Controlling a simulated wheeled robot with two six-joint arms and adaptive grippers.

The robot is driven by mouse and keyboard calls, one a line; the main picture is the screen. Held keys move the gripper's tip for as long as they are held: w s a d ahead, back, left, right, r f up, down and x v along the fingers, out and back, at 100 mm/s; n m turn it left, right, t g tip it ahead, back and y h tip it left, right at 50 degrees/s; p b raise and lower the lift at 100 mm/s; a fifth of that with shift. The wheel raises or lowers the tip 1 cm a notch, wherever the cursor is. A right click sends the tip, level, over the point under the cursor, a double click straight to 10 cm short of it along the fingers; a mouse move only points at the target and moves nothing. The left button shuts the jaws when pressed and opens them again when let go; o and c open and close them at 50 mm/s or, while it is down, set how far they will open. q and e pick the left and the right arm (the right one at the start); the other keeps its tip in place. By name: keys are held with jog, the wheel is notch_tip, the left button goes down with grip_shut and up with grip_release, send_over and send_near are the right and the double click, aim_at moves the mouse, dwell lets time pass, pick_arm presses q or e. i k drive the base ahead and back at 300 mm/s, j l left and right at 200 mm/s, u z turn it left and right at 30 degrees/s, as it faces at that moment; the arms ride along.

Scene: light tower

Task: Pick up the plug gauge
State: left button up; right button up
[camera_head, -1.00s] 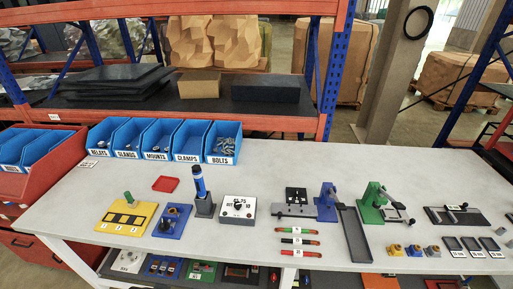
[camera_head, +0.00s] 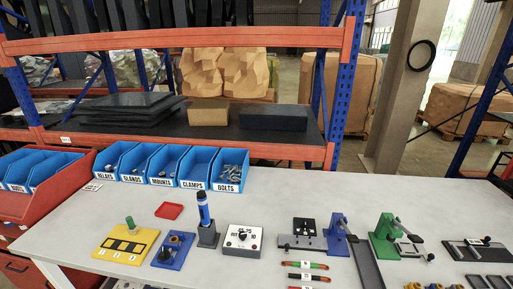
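Several rods with green and red ends and white labels lie on the light grey workbench (camera_head: 215,262), at the bottom middle of the head view. They look like plug gauges, but I cannot tell which one is meant. The upper rod (camera_head: 316,266) and the one below it (camera_head: 318,279) lie roughly parallel, left of a long dark strip. A third is mostly cut off by the bottom edge. No gripper touches them. Neither of my grippers is in view.
Left of the rods stand a white dial box (camera_head: 243,239), a blue cylinder in a dark stand (camera_head: 204,212), a blue fixture (camera_head: 172,251) and a yellow block (camera_head: 126,246). Blue (camera_head: 338,235) and green (camera_head: 384,236) fixtures stand right. Blue bins (camera_head: 229,170) line the back.

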aim_at(130, 223)
jog(key=u, duration=1.25)
